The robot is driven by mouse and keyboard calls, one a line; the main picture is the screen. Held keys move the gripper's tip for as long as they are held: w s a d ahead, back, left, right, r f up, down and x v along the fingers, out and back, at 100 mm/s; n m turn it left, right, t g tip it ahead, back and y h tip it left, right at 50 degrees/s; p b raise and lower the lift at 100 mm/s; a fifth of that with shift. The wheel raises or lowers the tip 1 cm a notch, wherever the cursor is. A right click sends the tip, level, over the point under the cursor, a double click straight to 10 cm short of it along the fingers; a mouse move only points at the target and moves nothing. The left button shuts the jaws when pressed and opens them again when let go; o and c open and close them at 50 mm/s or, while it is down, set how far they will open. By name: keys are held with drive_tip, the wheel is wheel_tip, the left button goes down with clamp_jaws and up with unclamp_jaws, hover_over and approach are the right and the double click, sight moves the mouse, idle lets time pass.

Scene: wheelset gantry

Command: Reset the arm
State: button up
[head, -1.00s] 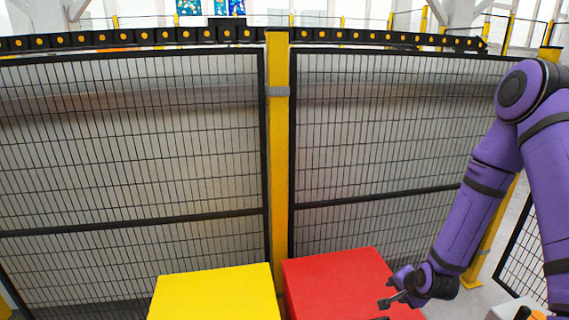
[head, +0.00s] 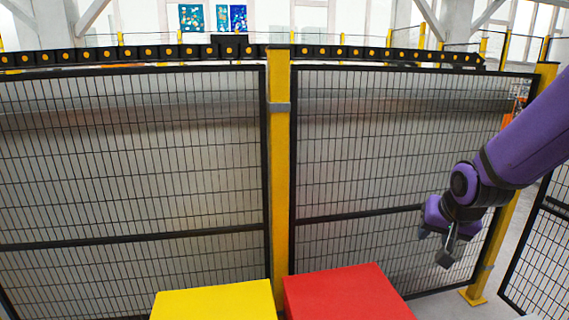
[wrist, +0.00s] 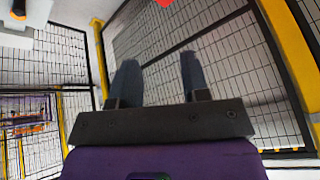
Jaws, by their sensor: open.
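My purple arm enters from the right in the head view. My gripper (head: 445,252) hangs at its end, in front of the right fence panel and above and to the right of the red box. In the wrist view my gripper (wrist: 158,80) shows two dark fingers set well apart, with nothing between them. The gripper touches nothing that I can see.
A yellow box (head: 215,302) and a red box (head: 345,295) stand side by side at the bottom. A mesh fence (head: 130,170) with a yellow post (head: 279,180) runs behind them. Floor shows at the lower right.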

drive_tip(key=s+r+n, duration=0.2)
drive_tip(key=s+r, duration=0.5)
drive_tip(key=s, duration=0.3)
drive_tip(key=s+a+r+n, duration=0.1)
drive_tip(key=s+r+n, duration=0.1)
drive_tip(key=s+r, duration=0.5)
drive_tip(key=s, duration=0.3)
drive_tip(key=shift+s+a+r, duration=0.25)
drive_tip(key=shift+a+r, duration=0.05)
drive_tip(key=shift+r, duration=0.1)
